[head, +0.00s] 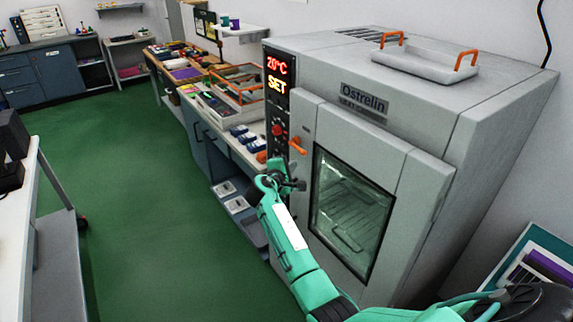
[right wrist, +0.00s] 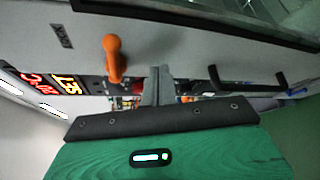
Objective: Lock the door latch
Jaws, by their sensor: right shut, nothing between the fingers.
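The grey oven (head: 375,106) marked Ostrelin stands on the right, with a glass window in its door (head: 400,170). The door looks closed or nearly so; I cannot tell whether it is flush. The orange latch handle (head: 297,146) sits at the door's upper left edge, slanting down to the right. In the right wrist view the orange handle (right wrist: 114,58) shows left of the fingers. My right gripper (head: 290,184) is shut and empty, below the latch and apart from it. Its fingers show in the wrist view (right wrist: 158,88). My left gripper is out of view.
A red knob (head: 278,130) and a lit display (head: 277,75) are on the panel beside the latch. A dark bar (right wrist: 262,82) shows right of the fingers in the wrist view. A cluttered bench (head: 210,110) runs behind. The green floor (head: 150,200) at left is clear.

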